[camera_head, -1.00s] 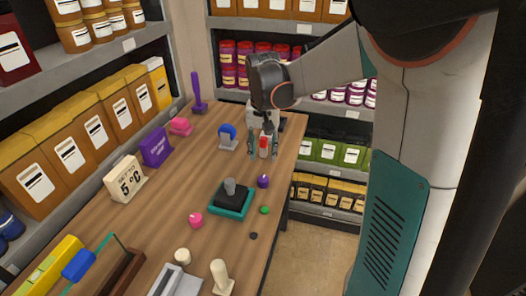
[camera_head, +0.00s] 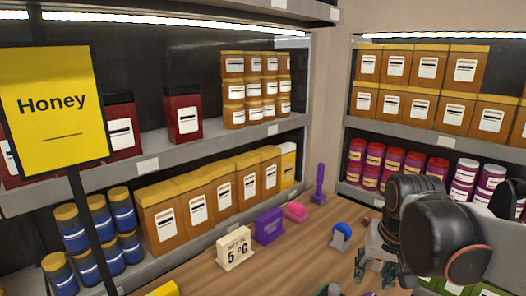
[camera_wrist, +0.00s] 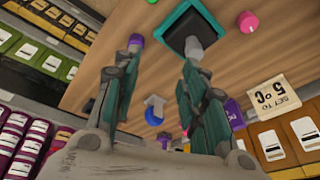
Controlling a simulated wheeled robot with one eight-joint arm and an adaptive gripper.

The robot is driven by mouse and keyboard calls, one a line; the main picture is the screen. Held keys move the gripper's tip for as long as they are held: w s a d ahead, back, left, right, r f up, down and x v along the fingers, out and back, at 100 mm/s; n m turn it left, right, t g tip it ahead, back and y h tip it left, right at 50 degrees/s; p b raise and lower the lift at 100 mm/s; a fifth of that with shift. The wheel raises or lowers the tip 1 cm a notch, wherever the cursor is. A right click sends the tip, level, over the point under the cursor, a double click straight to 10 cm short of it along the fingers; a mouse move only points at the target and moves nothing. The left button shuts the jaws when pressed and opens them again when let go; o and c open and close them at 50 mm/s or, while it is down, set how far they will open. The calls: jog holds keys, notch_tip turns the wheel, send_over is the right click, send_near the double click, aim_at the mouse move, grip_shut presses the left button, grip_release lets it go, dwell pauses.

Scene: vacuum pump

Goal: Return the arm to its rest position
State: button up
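My gripper (camera_head: 374,272) hangs at the lower right of the head view, over the table's far end. In the wrist view, the fingers of my gripper (camera_wrist: 162,54) are spread apart with nothing held between them. Past the fingertips, a teal base with a dark top (camera_wrist: 178,32) and a grey knob (camera_wrist: 194,47) sits on the table. A purple piece (camera_wrist: 136,39) shows by the left fingertip; I cannot tell whether they touch. My arm's dark wrist (camera_head: 440,235) fills the lower right of the head view.
The wooden table (camera_head: 290,262) holds a 5 °C sign (camera_head: 234,249), a purple block (camera_head: 268,226), a pink piece (camera_head: 296,211) and a blue round piece (camera_head: 341,230). Loaded shelves (camera_head: 150,163) border it. A yellow Honey sign (camera_head: 52,108) stands at left.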

jog(key=s+a+n+t, duration=0.3)
jog(key=s+a, duration=0.1)
jog(key=s, duration=0.6)
jog(key=shift+s+a+t, duration=0.15)
jog(key=shift+a+t, duration=0.25)
jog(key=shift+n, duration=0.3)
dwell(0.4)
